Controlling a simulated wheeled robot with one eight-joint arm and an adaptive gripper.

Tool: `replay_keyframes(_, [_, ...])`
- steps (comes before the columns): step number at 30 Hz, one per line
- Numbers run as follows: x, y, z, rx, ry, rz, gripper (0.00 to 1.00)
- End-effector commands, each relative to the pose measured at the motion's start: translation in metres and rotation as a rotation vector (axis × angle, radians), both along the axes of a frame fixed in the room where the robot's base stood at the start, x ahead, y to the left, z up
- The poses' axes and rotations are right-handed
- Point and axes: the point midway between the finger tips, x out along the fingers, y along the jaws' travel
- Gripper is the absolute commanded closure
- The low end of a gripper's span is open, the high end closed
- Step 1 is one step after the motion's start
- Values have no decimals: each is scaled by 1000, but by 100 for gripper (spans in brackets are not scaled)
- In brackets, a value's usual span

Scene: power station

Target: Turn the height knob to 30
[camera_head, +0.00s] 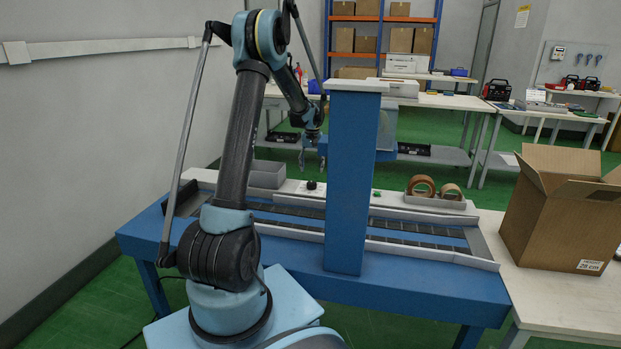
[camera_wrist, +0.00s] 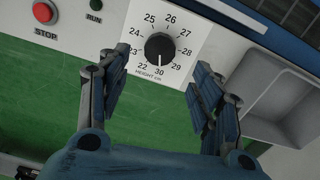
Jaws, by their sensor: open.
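The height knob (camera_wrist: 159,46) is a round black dial on a white panel marked HEIGHT CM, with numbers from 22 to 30 around it. A small pale mark shows at its lower edge, towards the 30. In the head view the knob (camera_head: 311,185) is a small dark spot on the white strip behind the conveyor. My gripper (camera_wrist: 158,65) is open and empty, its two fingers apart on the left and right of the knob in the wrist view. I see no contact. In the head view my gripper (camera_head: 310,150) hangs above the knob, beside the blue column.
A red STOP button (camera_wrist: 43,12) and green RUN button (camera_wrist: 96,4) lie left of the knob. A grey tray (camera_wrist: 270,85) lies right. A blue column (camera_head: 350,180) stands over the conveyor (camera_head: 285,222). Tape rolls (camera_head: 421,186) and a cardboard box (camera_head: 560,220) are at right.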

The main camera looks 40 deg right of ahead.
Motion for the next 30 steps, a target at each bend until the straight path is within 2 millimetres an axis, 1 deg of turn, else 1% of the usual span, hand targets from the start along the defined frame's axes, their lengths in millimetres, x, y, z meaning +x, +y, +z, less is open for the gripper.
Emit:
replay_keyframes(1, [0,0,9,0,0,0,41])
replay_keyframes(3, [0,0,20,0,0,0,41])
replay_keyframes(6, [0,0,31,0,0,0,41])
replay_keyframes(9, [0,0,38,0,0,0,41])
replay_keyframes(14, [0,0,42,0,0,0,41])
replay_keyframes(28, [0,0,42,0,0,0,41])
replay_keyframes(30, [1,3,43,0,0,2,41])
